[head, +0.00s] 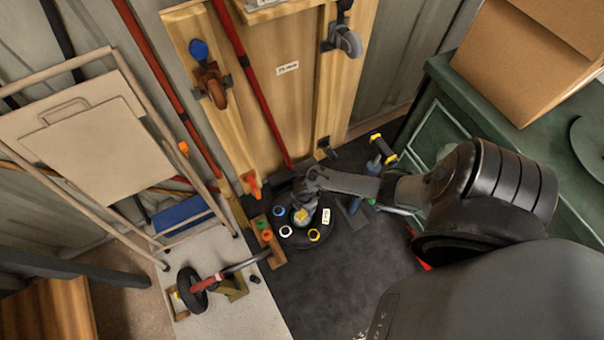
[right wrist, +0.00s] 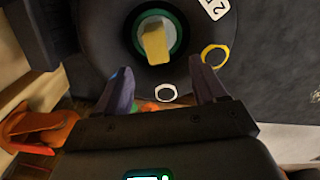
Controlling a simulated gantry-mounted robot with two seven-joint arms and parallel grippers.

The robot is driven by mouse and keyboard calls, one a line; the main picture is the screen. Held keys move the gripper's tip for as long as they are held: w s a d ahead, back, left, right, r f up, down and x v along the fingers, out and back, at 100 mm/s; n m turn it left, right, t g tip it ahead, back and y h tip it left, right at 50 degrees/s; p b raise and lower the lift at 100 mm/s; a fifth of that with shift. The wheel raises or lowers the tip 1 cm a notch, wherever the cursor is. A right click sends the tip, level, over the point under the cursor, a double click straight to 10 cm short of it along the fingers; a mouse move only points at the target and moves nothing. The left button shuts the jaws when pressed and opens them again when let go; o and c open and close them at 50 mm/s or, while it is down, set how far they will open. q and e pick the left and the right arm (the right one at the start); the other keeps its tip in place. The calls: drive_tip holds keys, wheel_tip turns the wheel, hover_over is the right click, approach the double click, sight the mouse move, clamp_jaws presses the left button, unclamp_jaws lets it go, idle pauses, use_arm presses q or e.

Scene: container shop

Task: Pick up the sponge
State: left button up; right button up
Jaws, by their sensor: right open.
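The sponge appears to be the small yellow block (head: 301,215) on a black round disc (head: 302,240) on the floor. In the right wrist view the yellow block (right wrist: 156,43) stands inside a green ring at the middle of the disc (right wrist: 108,38). My right gripper (right wrist: 162,76) is open and empty, its two fingers pointing towards the block with a gap between them and it. In the head view my right gripper (head: 304,198) is above the disc, and its fingers are hard to make out. My left gripper is not in view.
Coloured rings, one white (right wrist: 165,92) and one yellow (right wrist: 215,56), lie around the block. An orange object (right wrist: 38,130) is at the wrist view's left. A wooden panel (head: 285,90) stands behind, a green cabinet (head: 445,100) at right. Dark mat (head: 345,285) in front is clear.

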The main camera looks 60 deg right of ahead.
drive_tip(key=b, duration=0.3)
hover_over(302, 213)
drive_tip(key=f, duration=0.4)
drive_tip(key=shift+d+f, duration=0.2)
drive_tip(key=shift+d, duration=0.15)
drive_tip(key=shift+s+a+f+b, duration=0.15)
drive_tip(key=shift+s+f+b, duration=0.05)
drive_tip(key=shift+f+b, duration=0.25)
drive_tip(key=shift+w+f, duration=0.1)
drive_tip(key=shift+f, duration=0.15)
drive_tip(key=f+b, duration=0.4)
drive_tip(key=b, duration=0.1)
drive_tip(key=shift+a+f, duration=0.2)
drive_tip(key=shift+f, duration=0.1)
drive_tip(key=shift+w+d+r, duration=0.1)
drive_tip(key=shift+w, duration=0.05)
drive_tip(key=c, duration=1)
drive_tip(key=shift+c, duration=0.2)
